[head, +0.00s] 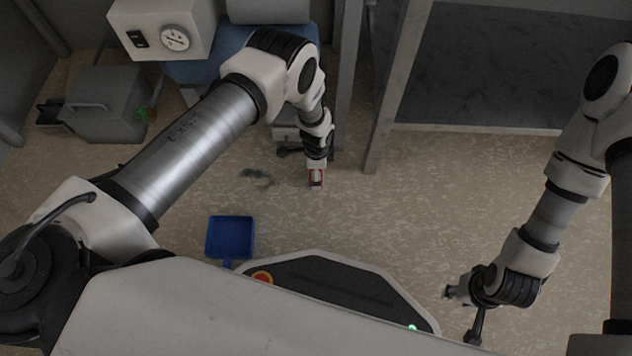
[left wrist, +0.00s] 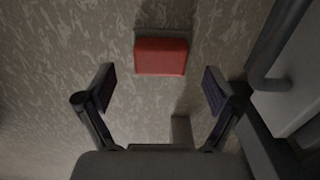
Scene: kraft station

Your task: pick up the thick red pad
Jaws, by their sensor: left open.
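The thick red pad (left wrist: 161,56) lies on the speckled floor in the left wrist view, ahead of my left gripper (left wrist: 160,90). The two fingers of that gripper are spread apart, with nothing between them. In the head view, a bit of the red pad (head: 316,178) shows at the tip of my left gripper (head: 315,170), which hides part of it. The gap between fingers and pad is hard to judge. My right gripper (head: 462,312) is at the lower right of the head view, away from the pad; its fingers look spread apart and nothing shows between them.
A blue dustpan (head: 230,238) lies on the floor, with a dark debris patch (head: 257,177) near it. A grey bin (head: 107,105) stands at upper left.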

